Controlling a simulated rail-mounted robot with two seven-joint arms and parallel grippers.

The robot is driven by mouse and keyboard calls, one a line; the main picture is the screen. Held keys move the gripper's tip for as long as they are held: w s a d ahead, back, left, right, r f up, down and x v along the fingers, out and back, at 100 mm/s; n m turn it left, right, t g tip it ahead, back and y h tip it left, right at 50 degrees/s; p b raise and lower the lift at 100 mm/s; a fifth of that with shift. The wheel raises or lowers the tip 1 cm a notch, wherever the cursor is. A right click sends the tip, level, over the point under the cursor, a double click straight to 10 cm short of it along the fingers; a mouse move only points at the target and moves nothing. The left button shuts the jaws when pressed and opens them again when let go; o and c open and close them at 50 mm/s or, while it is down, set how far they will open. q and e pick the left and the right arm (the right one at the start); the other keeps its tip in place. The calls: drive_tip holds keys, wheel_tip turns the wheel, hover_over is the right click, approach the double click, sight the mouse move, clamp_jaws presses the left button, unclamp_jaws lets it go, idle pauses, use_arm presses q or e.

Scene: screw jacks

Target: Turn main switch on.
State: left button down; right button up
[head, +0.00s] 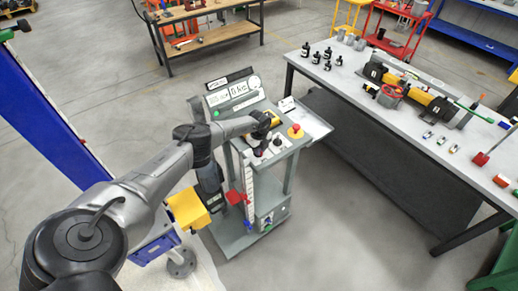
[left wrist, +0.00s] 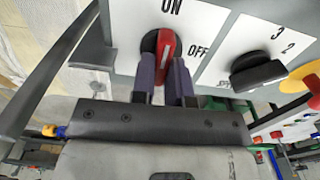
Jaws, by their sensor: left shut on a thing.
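The main switch is a red knob (left wrist: 167,47) on a dark round base, on a white plate marked ON above and OFF to its right. Its red handle stands close to upright in the left wrist view, its upper end toward the ON mark. My left gripper (left wrist: 164,68) is shut on the handle, one finger on each side, covering its lower part. In the head view my left gripper (head: 260,136) is at the sloped panel of the grey console (head: 238,103), and the arm hides the red knob there.
A black selector knob (left wrist: 258,71) is close to the right of the switch. A red stop button (head: 295,131) on yellow sits at the panel's right. A grey worktable (head: 420,130) with parts stands right. A blue post (head: 45,115) stands left. Open floor lies in front.

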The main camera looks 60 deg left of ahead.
use_arm(q)
drive_tip(key=c, duration=1.1)
unclamp_jaws()
drive_tip(key=shift+r, duration=0.1)
drive_tip(key=shift+r, duration=0.25)
wheel_tip(320, 180, up, 13)
drive_tip(key=shift+r+p, duration=0.1)
drive_tip(key=shift+p, duration=0.2)
